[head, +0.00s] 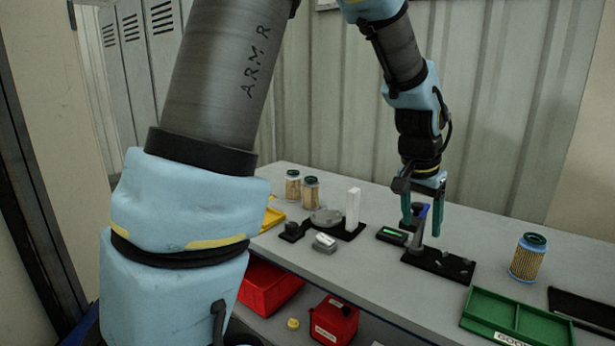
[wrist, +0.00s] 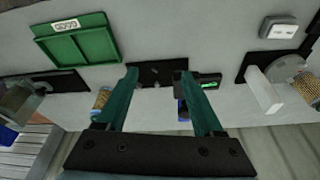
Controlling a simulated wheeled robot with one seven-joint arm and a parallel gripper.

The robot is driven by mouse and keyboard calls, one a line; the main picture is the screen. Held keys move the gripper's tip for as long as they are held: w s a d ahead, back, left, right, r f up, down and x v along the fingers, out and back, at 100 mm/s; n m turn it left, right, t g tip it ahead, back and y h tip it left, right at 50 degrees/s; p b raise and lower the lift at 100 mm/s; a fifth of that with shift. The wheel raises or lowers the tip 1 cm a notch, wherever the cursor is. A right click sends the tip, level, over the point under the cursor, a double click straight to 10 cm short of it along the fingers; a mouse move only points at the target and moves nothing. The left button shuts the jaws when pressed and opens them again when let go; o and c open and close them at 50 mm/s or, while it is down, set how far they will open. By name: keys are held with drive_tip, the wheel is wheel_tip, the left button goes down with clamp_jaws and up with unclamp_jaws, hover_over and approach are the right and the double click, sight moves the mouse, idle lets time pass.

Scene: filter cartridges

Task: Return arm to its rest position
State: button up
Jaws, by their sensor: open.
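My gripper (head: 422,222) hangs over the grey bench (head: 345,262) with its two teal fingers pointing down, apart and empty. In the wrist view the open fingers (wrist: 159,75) frame a black fixture plate (wrist: 155,68). In the head view that plate (head: 438,264) carries a grey post with a blue part (head: 424,210) at its top, close to the fingers; I cannot tell whether they touch. One filter cartridge (head: 527,257) stands on the bench to the right. Two more cartridges (head: 293,186) (head: 311,192) stand at the back left.
A green tray labelled GOOD (head: 516,318) looks empty at the front right, near a dark mat (head: 583,308). A small display box (head: 392,235) is left of the fixture. A white upright block (head: 352,208) stands beside a round plate (head: 326,216).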

drive_tip(key=s+a+f+n+b, duration=0.1)
drive_tip(key=a+f+n, duration=0.2)
drive_tip(key=a, duration=0.7)
drive_tip(key=s+a+f+n+y+b, duration=0.1)
drive_tip(key=s+a+f+n+b, duration=0.1)
drive_tip(key=a, duration=0.9)
drive_tip(key=s+a+f+n+y+b, duration=0.1)
drive_tip(key=a+f+n, duration=0.3)
drive_tip(key=a, duration=0.6)
drive_tip(key=shift+s+a+f+b, duration=0.25)
drive_tip(key=shift+a+f+b, duration=0.1)
drive_tip(key=shift+f, duration=0.1)
